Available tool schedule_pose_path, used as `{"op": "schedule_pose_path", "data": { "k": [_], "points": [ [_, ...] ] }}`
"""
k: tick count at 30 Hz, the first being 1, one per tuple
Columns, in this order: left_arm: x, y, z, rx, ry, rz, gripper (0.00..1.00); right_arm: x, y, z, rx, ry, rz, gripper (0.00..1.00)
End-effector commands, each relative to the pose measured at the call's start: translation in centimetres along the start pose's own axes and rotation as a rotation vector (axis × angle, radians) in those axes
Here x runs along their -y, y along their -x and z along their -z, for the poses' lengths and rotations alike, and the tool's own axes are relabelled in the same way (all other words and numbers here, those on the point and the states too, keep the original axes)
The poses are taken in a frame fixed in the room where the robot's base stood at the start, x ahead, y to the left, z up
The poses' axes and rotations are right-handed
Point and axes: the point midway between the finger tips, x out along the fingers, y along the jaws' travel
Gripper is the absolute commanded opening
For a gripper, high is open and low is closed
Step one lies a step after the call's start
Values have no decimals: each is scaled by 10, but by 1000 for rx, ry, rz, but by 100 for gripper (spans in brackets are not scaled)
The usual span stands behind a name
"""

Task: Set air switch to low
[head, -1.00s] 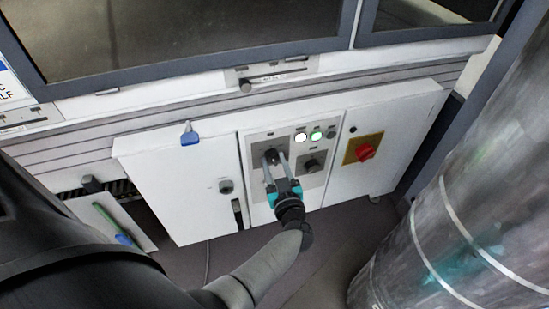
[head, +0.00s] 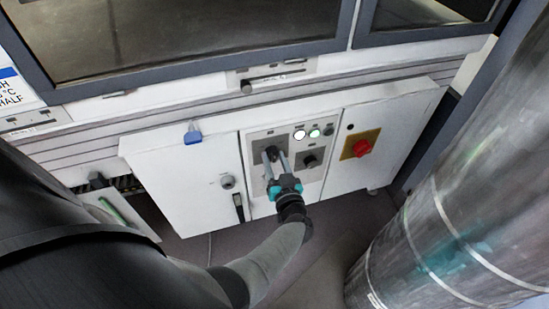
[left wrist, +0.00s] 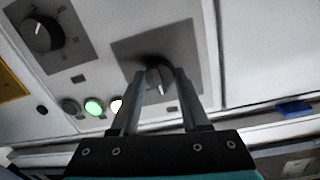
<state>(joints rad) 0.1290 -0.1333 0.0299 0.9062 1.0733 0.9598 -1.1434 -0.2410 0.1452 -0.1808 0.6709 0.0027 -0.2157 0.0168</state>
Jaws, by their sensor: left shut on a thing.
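A small black rotary knob (head: 271,153), which looks like the air switch, sits on a grey plate (head: 257,184) on the white cabinet. Its label is too small to read. My left gripper (head: 276,162) reaches it from below, its two long fingers shut on the knob's sides. In the left wrist view the knob (left wrist: 159,75) sits between the fingertips (left wrist: 158,82), with a pale pointer mark showing. I cannot tell which setting the mark points at. My right gripper is not in view.
A second black dial (head: 310,160) with scale marks, lit buttons (head: 314,133) and a red switch (head: 361,148) on yellow are to the right. A large grey cylinder (head: 455,200) stands at the right.

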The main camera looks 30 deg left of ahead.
Motion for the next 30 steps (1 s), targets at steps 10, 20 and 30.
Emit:
{"op": "schedule_pose_path", "data": {
  "k": [10, 20, 30],
  "points": [
    [-1, 1, -1, 2, -5, -3, 0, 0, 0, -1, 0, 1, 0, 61],
    [0, 0, 0, 1, -4, -1, 72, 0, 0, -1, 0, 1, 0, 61],
    [0, 0, 0, 0, -4, 0, 75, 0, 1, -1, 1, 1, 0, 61]
  ]
}}
